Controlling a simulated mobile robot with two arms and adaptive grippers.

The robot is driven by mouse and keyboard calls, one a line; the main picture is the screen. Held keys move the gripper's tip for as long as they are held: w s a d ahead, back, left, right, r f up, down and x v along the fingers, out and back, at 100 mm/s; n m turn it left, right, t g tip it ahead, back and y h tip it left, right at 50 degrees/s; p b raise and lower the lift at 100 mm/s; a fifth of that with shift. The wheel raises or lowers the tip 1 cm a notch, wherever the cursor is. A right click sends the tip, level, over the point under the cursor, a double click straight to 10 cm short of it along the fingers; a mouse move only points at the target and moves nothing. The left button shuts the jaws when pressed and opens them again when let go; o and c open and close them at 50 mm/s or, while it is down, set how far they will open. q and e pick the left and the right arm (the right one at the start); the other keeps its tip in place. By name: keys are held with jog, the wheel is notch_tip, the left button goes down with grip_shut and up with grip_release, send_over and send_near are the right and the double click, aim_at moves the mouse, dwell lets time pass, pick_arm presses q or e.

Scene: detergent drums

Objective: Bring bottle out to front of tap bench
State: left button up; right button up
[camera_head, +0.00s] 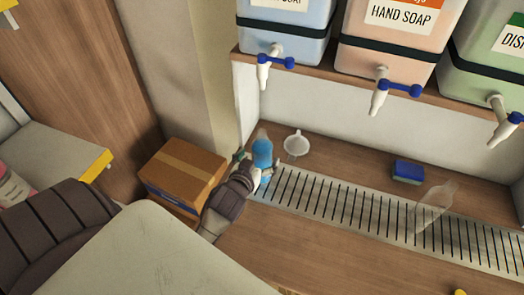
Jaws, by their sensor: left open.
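A bottle with blue liquid (262,152) stands at the left end of the tap bench (330,258), by the slotted metal drain strip (340,208). My left gripper (256,171) is at this bottle, with its fingers open close around or beside its lower part; I cannot tell whether they touch it. The gripper hides part of the bottle's base. A clear, empty-looking bottle (434,204) is on the drain strip at the right, apart from my gripper. My right gripper is not in view.
Drums with taps stand on a shelf above, including a pink hand soap drum (390,40). A white funnel (296,143) is just right of the blue bottle. A blue sponge (408,171) lies farther right. A cardboard box (186,170) is left of my gripper. The bench front is mostly clear.

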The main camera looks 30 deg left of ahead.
pick_arm(q)
jog(key=shift+x, duration=1.5)
